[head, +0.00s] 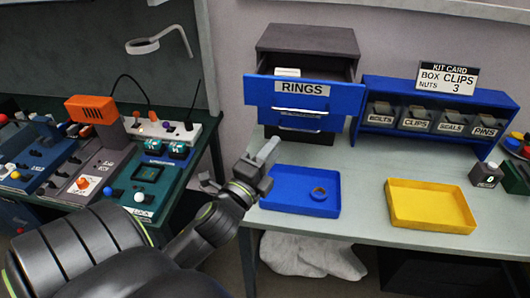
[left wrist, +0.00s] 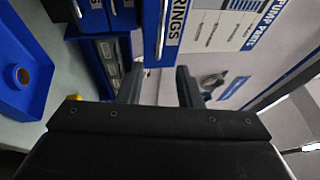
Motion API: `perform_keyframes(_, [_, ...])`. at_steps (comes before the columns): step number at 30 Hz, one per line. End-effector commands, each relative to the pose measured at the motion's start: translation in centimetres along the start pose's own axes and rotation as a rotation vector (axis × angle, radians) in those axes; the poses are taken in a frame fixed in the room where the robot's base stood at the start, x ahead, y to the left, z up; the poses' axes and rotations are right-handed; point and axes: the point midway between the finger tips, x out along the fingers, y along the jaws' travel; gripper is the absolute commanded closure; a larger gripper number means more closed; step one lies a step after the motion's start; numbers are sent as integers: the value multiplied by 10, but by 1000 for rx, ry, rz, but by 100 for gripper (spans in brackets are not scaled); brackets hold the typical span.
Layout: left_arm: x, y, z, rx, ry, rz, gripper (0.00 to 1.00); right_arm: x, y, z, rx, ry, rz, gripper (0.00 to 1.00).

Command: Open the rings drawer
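The blue-fronted rings drawer (head: 270,95), labelled RINGS, sticks out of the dark cabinet (head: 310,39). Its open top shows, with a pale item (head: 287,72) inside. Its metal handle (head: 300,112) runs below the label. In the left wrist view the label (left wrist: 175,22) and handle (left wrist: 163,32) show sideways, beyond the fingertips. My left gripper (head: 267,151) is in front of and below the drawer, apart from the handle. Its two fingers (left wrist: 160,84) are spread with nothing between them. My right gripper is not in view.
Another blue drawer front (head: 285,124) is below the rings drawer. A blue tray (head: 275,200) holding a ring-shaped part and a yellow tray (head: 430,219) lie on the table. A blue bin rack (head: 375,91) stands right of the cabinet. A control bench (head: 178,190) is at left.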

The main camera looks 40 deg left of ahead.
Motion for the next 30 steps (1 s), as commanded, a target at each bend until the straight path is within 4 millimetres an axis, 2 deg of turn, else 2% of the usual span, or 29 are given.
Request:
perform_keyframes(3, [-15,2,0,-1,0,1,68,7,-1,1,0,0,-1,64])
perform_keyframes(7, [-22,1,0,0,0,0,68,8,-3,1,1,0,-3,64])
perform_keyframes(26, [-24,0,0,-2,-1,1,68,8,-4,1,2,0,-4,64])
perform_keyframes(30, [-28,14,6,-81,-41,66,68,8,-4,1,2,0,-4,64])
